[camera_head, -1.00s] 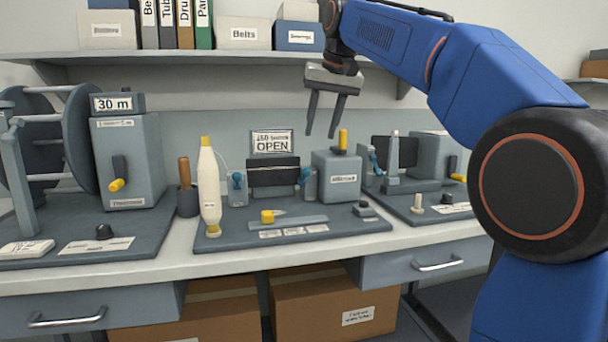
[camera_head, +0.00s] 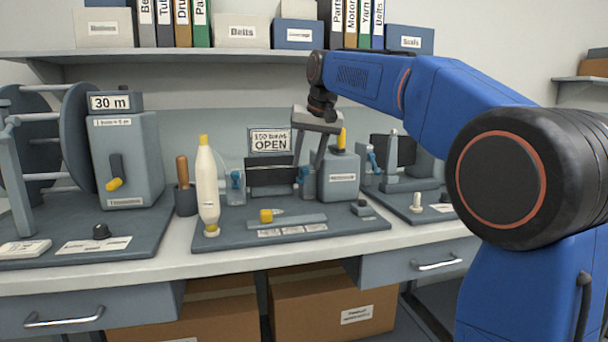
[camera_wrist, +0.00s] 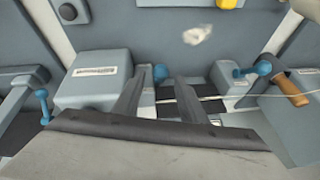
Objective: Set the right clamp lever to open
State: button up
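The right clamp (camera_head: 308,184) of the middle station stands beside the grey labelled box, and its blue lever (camera_head: 303,174) is partly hidden by my gripper. In the wrist view the blue lever (camera_wrist: 160,72) shows between and just beyond my fingertips. My gripper (camera_head: 307,164) is open and empty, with its fingers pointing down over this clamp. I cannot tell whether a finger touches the lever. The left clamp (camera_head: 236,184) with its blue lever stands near the white bobbin. A sign (camera_head: 270,141) behind reads OPEN.
The grey box (camera_head: 338,180) with a yellow-topped post is close to my gripper's right. A white bobbin (camera_head: 207,187) and a wooden-handled tool (camera_head: 183,171) stand at left. Another station (camera_head: 412,205) sits at right.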

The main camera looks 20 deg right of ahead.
aim_at(304, 173)
jog(key=shift+x, duration=2.65)
grip_shut()
